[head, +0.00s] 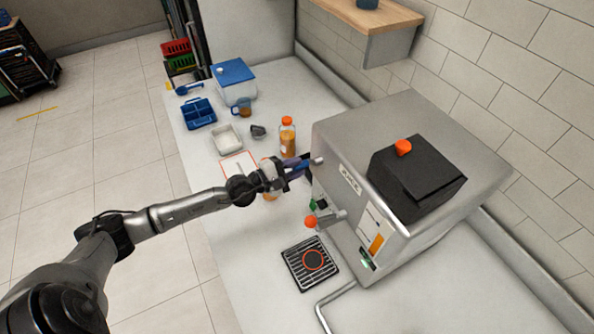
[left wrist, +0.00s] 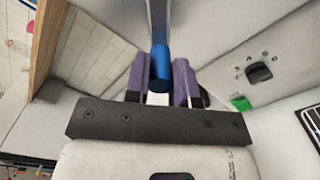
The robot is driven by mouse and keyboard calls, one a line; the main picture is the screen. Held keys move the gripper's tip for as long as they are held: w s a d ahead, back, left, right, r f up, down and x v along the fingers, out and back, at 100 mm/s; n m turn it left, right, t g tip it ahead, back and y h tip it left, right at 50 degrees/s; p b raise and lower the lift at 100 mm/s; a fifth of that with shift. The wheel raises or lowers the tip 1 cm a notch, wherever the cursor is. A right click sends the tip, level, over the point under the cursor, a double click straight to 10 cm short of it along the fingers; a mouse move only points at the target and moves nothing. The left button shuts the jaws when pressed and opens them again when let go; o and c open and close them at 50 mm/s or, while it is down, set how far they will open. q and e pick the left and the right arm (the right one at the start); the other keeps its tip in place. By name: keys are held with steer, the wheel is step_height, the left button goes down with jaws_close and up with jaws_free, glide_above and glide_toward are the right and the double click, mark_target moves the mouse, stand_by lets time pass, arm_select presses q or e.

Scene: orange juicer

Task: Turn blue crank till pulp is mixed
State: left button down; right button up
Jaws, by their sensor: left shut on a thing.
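The juicer (head: 385,120) is a large silver machine with a black block and an orange knob on top. The blue crank (left wrist: 160,68) shows in the left wrist view between my gripper's purple fingers, at the end of a grey lever. My left gripper (head: 298,164) is at the juicer's left side, near its back, and is shut on the crank's blue handle. It also shows in the left wrist view (left wrist: 160,85). Fingers hide most of the handle in the head view. The pulp inside the juicer is not visible. My right gripper is not in view.
A bottle of orange juice (head: 288,137) stands just behind my left gripper. A white tray (head: 227,140), a blue divided tray (head: 199,113) and a blue-lidded box (head: 235,80) stand farther back. A drip grate (head: 311,264) lies before the juicer's orange-knobbed tap (head: 311,221).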

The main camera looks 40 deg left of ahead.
mark_target(296, 167)
arm_select(q)
steer(key=m, duration=0.1)
steer(key=r+m, duration=0.1)
steer(key=m, duration=0.1)
steer(key=shift+w+a+r+m+p, duration=0.15)
steer(key=shift+a+r+m+p, duration=0.15)
steer(key=shift+a+m, duration=0.1)
step_height(296, 167, up, 3)
steer(key=m, duration=1)
steer(key=shift+r, duration=0.15)
steer(key=shift+d+r+m+b, duration=0.2)
steer(key=shift+m+b, duration=0.45)
steer(key=shift+m, duration=0.25)
steer(key=m+b, duration=0.1)
steer(key=b, duration=0.1)
steer(key=m, duration=0.1)
steer(key=shift+s+d+r+m+b, duration=0.2)
steer(key=shift+d+r+m+b, duration=0.1)
steer(key=shift+r+b, duration=0.1)
steer(key=shift+s+d+r+m+b, duration=0.1)
steer(key=shift+d+r+m+b, duration=0.1)
steer(key=shift+m+b, duration=0.6)
